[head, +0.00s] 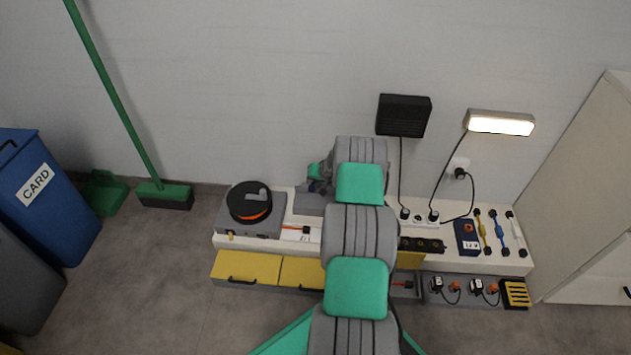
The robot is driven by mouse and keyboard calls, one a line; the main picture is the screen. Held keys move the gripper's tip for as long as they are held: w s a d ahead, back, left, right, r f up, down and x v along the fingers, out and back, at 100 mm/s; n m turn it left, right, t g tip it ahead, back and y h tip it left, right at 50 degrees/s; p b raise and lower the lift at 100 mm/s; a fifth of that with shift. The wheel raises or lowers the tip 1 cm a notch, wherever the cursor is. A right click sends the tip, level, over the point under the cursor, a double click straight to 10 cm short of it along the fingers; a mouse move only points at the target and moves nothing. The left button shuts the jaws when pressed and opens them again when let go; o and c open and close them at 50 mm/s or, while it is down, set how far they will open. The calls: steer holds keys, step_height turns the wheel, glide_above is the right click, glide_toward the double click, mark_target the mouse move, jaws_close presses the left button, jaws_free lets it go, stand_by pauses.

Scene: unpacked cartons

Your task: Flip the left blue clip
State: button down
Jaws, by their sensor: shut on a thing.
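My arm reaches forward over the middle of the white bench (290,217) and hides much of it. My gripper (315,182) shows small and partly covered at the left of the arm's far end, low over a grey box (307,204). A small dark-blue patch (319,187) shows at the fingers and looks like a blue clip. My gripper is shut on it. The fingertips and the clip's pose are too small to make out. Any other blue clip is hidden behind my arm.
A black-topped round device (249,202) stands left of the grey box. Right of my arm are a black strip (422,245), a blue box (466,237) and several coloured bars (501,232). Yellow drawers (247,267) are below. A lamp (500,123) hangs on the wall.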

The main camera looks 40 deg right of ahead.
steer(key=shift+s+d, duration=0.1)
steer(key=c, duration=1.5)
jaws_free()
steer(key=shift+f, duration=0.1)
steer(key=shift+o, duration=0.9)
steer(key=p+v, duration=0.3)
steer(key=v, duration=0.4)
steer(key=shift+r, duration=0.4)
steer(key=shift+s+r, duration=0.1)
